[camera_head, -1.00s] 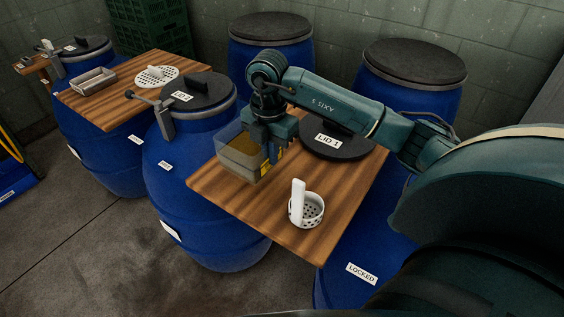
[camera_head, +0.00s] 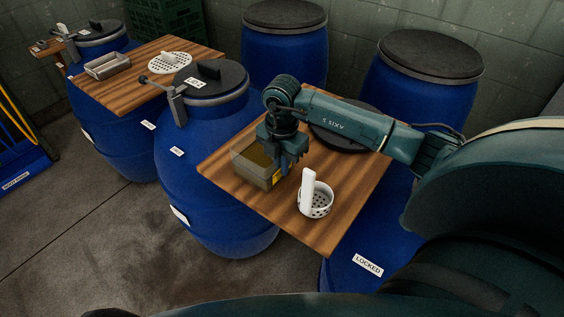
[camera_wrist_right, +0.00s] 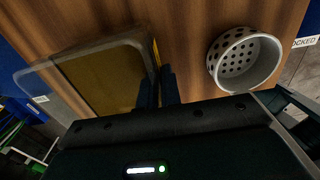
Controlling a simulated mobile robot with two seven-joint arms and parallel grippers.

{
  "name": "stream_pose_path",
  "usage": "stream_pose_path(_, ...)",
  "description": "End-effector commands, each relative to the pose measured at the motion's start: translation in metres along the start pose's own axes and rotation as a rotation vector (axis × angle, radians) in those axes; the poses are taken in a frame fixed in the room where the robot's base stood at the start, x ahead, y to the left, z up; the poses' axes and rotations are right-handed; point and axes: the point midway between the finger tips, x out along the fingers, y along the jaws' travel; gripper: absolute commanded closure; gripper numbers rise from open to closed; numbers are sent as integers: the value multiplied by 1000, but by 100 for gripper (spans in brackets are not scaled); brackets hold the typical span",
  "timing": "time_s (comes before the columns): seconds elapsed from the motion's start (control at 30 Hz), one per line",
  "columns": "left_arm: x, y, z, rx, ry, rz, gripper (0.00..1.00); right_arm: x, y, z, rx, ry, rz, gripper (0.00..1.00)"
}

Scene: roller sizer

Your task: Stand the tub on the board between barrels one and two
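The tub (camera_head: 257,170) is a clear box with brownish contents, upright at the left part of the near wooden board (camera_head: 330,233). I cannot tell whether its base touches the board. My right gripper (camera_head: 287,163) is shut on the tub's right wall, its fingers pointing down. In the right wrist view the two fingers (camera_wrist_right: 160,88) sit close together at the wall of the tub (camera_wrist_right: 103,80). The board spans a barrel on its left (camera_head: 210,190) and the barrel marked LOCKED (camera_head: 365,225). My left gripper is not in view.
A white perforated cup (camera_head: 316,203) with an upright handle stands close right of the gripper. A black lid (camera_head: 345,128) lies behind my arm.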

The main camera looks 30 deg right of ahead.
Motion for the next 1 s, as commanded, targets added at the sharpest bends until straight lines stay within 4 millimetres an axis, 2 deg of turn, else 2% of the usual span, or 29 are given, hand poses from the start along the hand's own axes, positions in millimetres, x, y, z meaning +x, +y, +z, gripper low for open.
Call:
stream_pose_path(0.03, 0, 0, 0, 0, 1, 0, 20, 0, 0, 0, 0, 0, 0, 90)
stream_pose_path(0.23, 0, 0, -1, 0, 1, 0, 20, -1, 0, 0, 0, 0, 0, 75)
stream_pose_path(0.57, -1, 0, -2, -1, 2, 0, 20, -8, 0, 0, 0, -1, 2, 75)
stream_pose_path(0.67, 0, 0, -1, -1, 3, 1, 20, -22, 1, 1, -1, -2, 5, 75)
stream_pose_path(1.0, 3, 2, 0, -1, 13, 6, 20, -94, 1, 1, 0, -1, 5, 75)
